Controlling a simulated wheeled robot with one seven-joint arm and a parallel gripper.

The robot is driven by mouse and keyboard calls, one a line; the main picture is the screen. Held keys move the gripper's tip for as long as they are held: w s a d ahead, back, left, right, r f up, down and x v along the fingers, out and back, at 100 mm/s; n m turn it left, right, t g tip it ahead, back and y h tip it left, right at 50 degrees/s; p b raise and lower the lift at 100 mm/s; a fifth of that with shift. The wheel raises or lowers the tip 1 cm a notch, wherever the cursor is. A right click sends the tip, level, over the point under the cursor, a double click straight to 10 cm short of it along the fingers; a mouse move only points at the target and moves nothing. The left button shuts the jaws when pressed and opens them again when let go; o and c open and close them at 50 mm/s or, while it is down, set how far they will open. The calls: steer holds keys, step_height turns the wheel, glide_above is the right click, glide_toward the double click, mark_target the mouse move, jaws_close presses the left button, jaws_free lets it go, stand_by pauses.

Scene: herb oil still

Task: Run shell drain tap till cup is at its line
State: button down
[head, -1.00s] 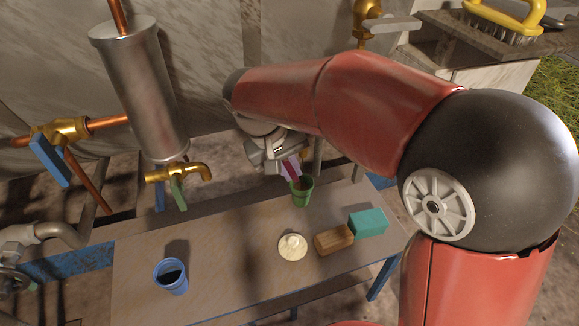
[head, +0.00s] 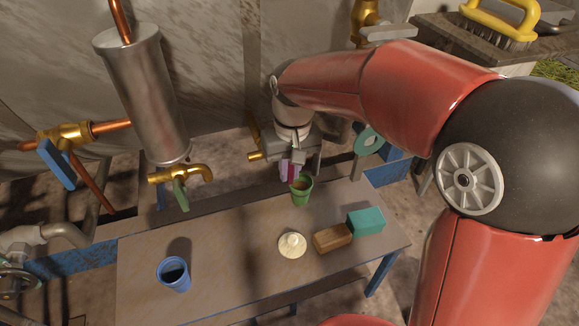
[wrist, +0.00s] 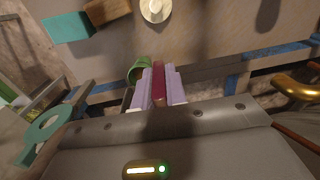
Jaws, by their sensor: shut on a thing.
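My gripper (head: 292,174) is shut on a dark red strip (wrist: 158,82) that looks like a tap lever; the wrist view shows it between my pale lilac fingers. Where the strip joins a tap is hidden. A brass tap part (head: 256,156) shows just left of my gripper.
A blue cup (head: 173,275) with dark liquid stands at the bench's front left. A pale round lidded thing (head: 292,245), a wooden block (head: 333,238) and a teal block (head: 366,221) lie right of centre. A brass tap with green lever (head: 180,178) hangs under the steel cylinder (head: 143,95).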

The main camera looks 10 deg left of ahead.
steer(key=c, duration=1.5)
jaws_free()
steer(key=shift+o, duration=0.2)
steer(key=shift+r, duration=0.1)
step_height(320, 180, up, 8)
steer(key=shift+d+f+p, duration=0.15)
steer(key=shift+f+p, duration=0.05)
steer(key=shift+p, duration=0.1)
steer(key=shift+w, duration=0.1)
steer(key=s+d+r+m+t, duration=0.1)
steer(key=s+d+m+t, duration=0.15)
steer(key=d, duration=0.55)
steer(key=s+d+r+m+t, duration=0.15)
steer(key=s+d, duration=0.25)
steer(key=d, duration=0.4)
steer(key=s+d+f+m+t, duration=0.1)
steer(key=s+d+f+m, duration=0.1)
steer(key=s+d, duration=0.5)
steer(key=shift+s+d+f+t+h, duration=0.3)
steer(key=shift+s+d+f+t, duration=0.1)
steer(key=shift+d, duration=0.65)
